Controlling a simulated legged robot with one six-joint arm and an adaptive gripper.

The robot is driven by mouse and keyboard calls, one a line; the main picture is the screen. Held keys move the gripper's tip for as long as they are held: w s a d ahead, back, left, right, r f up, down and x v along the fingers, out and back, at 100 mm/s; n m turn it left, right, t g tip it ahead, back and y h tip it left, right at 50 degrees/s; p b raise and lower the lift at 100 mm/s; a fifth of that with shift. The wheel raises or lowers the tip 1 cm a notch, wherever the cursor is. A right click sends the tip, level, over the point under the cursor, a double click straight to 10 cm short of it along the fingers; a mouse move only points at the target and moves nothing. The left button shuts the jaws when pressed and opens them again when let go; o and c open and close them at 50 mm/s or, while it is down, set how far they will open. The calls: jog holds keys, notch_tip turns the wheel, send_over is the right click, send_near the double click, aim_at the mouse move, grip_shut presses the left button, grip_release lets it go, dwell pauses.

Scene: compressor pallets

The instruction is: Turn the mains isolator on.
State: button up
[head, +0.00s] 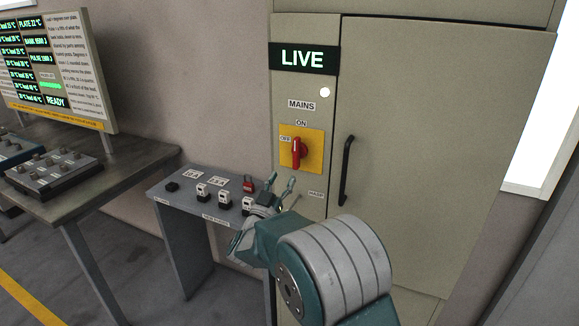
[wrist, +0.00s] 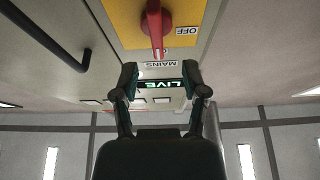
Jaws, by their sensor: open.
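The mains isolator is a red rotary handle (head: 299,153) on a yellow plate (head: 314,137) on the beige cabinet. The handle stands upright, its end toward the ON label (head: 301,123); the OFF label (head: 285,139) is at its left. The wrist view is upside down; there the red handle (wrist: 154,25) points down toward the MAINS label (wrist: 160,64). A lit sign (head: 303,59) above reads LIVE. My gripper (head: 281,185) is open and empty, just below the yellow plate in the head view. Its fingers (wrist: 160,72) show apart in the wrist view, clear of the handle.
A black door handle (head: 346,170) is right of the isolator. A HASP label (head: 316,194) is below it. A small grey table (head: 178,196) with a red padlock (head: 249,184) and several small devices stands left of my gripper. A workbench (head: 130,163) is further left.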

jog(key=v, duration=0.4)
jog(key=shift+s+a+f, duration=0.15)
jog(key=shift+s+f, duration=0.1)
jog(key=s+d+r+n+g+y, duration=0.4)
jog(key=d+r+n+g+y, duration=0.1)
jog(key=d+r+y, duration=0.45)
jog(key=s+d+f+g, duration=0.3)
jog(key=s+d, duration=0.2)
jog(key=s, duration=0.5)
jog(key=s+d+f+g+h, duration=0.1)
jog(key=s+d+f+g, duration=0.2)
jog(key=s, duration=0.7)
jog(key=s+d+f+g+h, duration=0.1)
jog(key=s+d+f+g, duration=0.2)
jog(key=s+d, duration=0.4)
jog(key=s+g, duration=0.1)
jog(key=s, duration=0.2)
jog(key=shift+m, duration=0.4)
jog(key=shift+f, duration=0.1)
